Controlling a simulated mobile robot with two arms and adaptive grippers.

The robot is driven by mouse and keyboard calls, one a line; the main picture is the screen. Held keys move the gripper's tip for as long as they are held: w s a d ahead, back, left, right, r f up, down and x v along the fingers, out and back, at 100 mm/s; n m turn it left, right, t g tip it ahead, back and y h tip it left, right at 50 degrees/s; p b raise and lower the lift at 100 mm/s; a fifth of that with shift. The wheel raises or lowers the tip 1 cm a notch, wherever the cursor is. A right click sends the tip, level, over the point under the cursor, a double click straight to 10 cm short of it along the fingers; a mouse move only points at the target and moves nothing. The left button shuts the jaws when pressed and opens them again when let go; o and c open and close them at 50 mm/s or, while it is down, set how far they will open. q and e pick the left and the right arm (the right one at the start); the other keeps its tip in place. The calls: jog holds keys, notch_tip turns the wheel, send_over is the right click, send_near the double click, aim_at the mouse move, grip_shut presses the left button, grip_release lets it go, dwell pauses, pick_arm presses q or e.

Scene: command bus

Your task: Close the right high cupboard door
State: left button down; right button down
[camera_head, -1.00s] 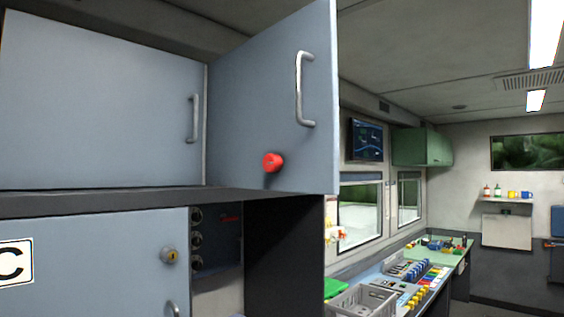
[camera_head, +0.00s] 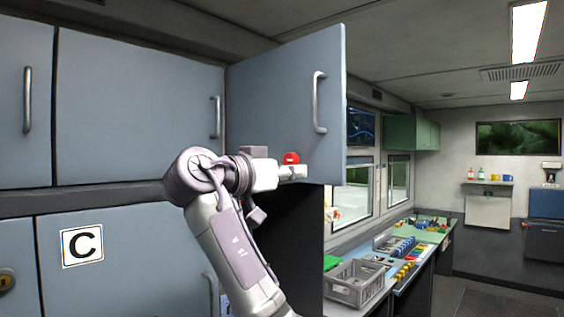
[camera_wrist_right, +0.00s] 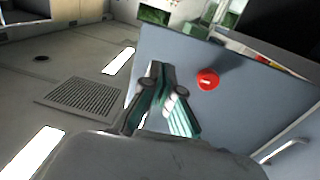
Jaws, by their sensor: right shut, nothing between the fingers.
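The right high cupboard door (camera_head: 275,95) is a blue-grey panel standing open, swung out from the cupboard row. It has a silver bar handle (camera_head: 318,102) and a red round knob (camera_head: 291,158) near its lower edge. My right gripper (camera_head: 300,172) is shut and empty, just below the red knob in the head view. In the right wrist view the gripper fingers (camera_wrist_right: 163,98) are together, with the door (camera_wrist_right: 240,110) and red knob (camera_wrist_right: 208,79) close beside them. I cannot tell whether they touch the door. My left gripper is not in view.
A closed high door (camera_head: 140,110) is left of the open one. A lower door marked C (camera_head: 130,265) is below it. A grey crate (camera_head: 350,285) stands on the console counter at the right. A green wall cupboard (camera_head: 415,133) hangs farther back.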

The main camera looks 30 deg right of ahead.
aim_at(329, 168)
jog(key=p+x, duration=0.1)
jog(key=x, duration=0.1)
jog(key=p+x, duration=0.1)
jog(key=x, duration=0.1)
jog(key=p+x, duration=0.2)
jog(key=x, duration=0.1)
jog(key=shift+s+r, duration=0.2)
jog(key=shift+r, duration=0.05)
jog(key=shift+w+d+f+p, duration=0.2)
jog(key=shift+d+p, duration=0.1)
jog(key=shift+d, duration=0.25)
jog(key=shift+s+a, duration=0.1)
